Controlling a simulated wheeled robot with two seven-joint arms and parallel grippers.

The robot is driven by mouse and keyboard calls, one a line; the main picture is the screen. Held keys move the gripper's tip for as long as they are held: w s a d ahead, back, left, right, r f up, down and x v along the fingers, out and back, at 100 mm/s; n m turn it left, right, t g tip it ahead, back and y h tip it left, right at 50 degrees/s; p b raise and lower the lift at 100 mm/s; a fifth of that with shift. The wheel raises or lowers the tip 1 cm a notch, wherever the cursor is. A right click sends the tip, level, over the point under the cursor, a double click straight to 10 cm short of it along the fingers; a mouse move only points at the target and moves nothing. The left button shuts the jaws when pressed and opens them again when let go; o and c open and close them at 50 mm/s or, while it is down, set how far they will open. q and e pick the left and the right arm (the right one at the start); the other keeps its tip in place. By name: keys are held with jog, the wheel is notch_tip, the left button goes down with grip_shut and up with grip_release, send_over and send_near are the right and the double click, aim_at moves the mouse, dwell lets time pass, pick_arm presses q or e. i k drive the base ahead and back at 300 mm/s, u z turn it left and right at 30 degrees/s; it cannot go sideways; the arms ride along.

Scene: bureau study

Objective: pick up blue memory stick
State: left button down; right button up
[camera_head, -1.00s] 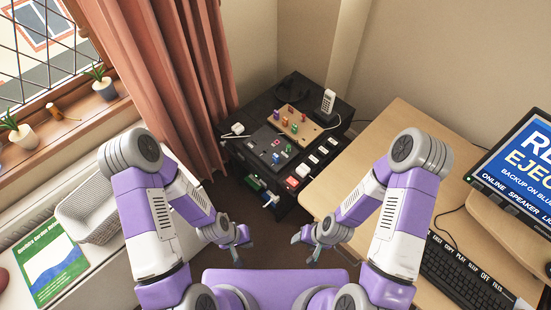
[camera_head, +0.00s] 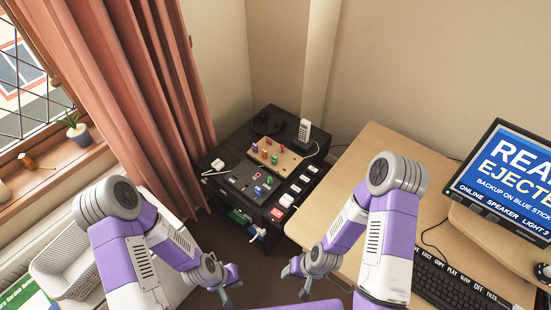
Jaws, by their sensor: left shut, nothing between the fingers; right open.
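A small blue stick (camera_head: 257,190), probably the blue memory stick, stands in a dark grey panel (camera_head: 240,184) on top of the black cabinet. A pink stick and a green stick (camera_head: 269,179) are close to it. They are small at this distance. My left gripper (camera_head: 230,290) is shut and empty, low in the view and in front of the cabinet. My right gripper (camera_head: 296,280) is open and empty, to the right of the left one. Both are well apart from the stick.
The black cabinet (camera_head: 236,151) also bears a wooden block (camera_head: 290,162) with several coloured pegs, a white phone (camera_head: 304,131), a red-and-white item (camera_head: 286,201) and white labels. A wooden desk (camera_head: 350,160) with monitor (camera_head: 510,178) and keyboard (camera_head: 455,290) stands right. Curtain and basket are left.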

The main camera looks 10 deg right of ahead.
aim_at(258, 191)
jog(key=k, duration=0.35)
jog(key=u, duration=0.45)
jog(key=i, duration=1)
jog(key=u, duration=0.3)
